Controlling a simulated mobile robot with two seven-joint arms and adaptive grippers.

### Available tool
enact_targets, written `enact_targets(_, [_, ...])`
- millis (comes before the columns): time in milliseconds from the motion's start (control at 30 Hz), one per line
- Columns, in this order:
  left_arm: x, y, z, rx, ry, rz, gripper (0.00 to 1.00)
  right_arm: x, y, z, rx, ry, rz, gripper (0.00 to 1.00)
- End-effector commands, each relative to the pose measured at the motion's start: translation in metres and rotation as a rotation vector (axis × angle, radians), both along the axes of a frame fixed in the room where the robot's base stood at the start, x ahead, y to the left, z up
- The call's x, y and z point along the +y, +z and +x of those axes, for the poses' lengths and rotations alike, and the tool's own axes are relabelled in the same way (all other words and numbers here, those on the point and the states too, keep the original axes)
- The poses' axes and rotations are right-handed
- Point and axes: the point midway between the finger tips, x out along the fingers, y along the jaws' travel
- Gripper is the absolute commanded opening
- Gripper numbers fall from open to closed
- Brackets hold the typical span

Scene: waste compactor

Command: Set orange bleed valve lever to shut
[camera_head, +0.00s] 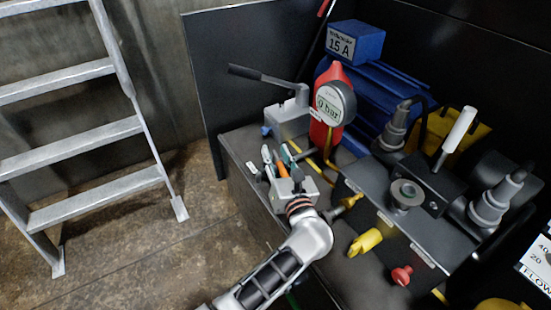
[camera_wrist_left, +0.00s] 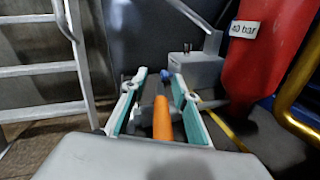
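The orange lever (camera_head: 281,168) shows as a short orange piece between the fingers of my left gripper (camera_head: 277,154) in the head view. In the left wrist view the orange lever (camera_wrist_left: 162,118) points toward the camera, with a dark part behind it. My left gripper (camera_wrist_left: 154,80) is open, with teal pads on both sides of the lever. The lever looks nearer the right pad; I cannot tell whether it touches. The gripper hides the valve body under the lever. My right gripper is in neither view.
A red cylinder with a round gauge (camera_head: 334,103) stands just behind the gripper. A grey block with a black hand lever (camera_head: 258,77) is behind left. Yellow (camera_head: 365,241) and red (camera_head: 401,275) knobs sit to the right. A ladder (camera_head: 83,138) stands left over open floor.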

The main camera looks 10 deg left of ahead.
Motion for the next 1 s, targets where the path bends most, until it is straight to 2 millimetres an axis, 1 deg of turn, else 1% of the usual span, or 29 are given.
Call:
enact_targets(200, [0.001, 0.041, -0.001, -0.002, 0.002, -0.006, 0.29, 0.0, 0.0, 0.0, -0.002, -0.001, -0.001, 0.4])
enact_targets(300, [0.001, 0.058, -0.001, -0.001, 0.003, -0.005, 0.29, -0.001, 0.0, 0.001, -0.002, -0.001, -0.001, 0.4])
enact_targets(400, [0.001, 0.071, -0.001, 0.0, 0.002, -0.003, 0.29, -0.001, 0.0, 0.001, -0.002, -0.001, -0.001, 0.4])
enact_targets(500, [0.002, 0.079, -0.001, 0.001, 0.004, -0.003, 0.29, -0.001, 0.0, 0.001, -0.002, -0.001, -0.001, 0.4])
enact_targets(600, [0.002, 0.083, -0.001, 0.003, 0.004, 0.0, 0.29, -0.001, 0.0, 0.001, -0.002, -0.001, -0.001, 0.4])
enact_targets(833, [0.002, 0.084, -0.001, 0.002, 0.003, 0.0, 0.29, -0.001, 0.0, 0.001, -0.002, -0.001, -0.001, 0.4])
enact_targets(867, [0.002, 0.084, -0.001, 0.002, 0.003, 0.0, 0.27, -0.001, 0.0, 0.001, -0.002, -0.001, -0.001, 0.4])
enact_targets(900, [0.003, 0.085, -0.001, 0.001, 0.003, 0.002, 0.16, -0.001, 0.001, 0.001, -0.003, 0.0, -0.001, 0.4])
enact_targets(967, [0.004, 0.088, -0.002, 0.0, 0.002, 0.013, 0.01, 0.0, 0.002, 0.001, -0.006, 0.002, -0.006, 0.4])
enact_targets(1000, [0.005, 0.093, -0.003, -0.004, -0.001, 0.03, 0.0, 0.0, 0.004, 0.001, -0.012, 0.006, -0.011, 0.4])
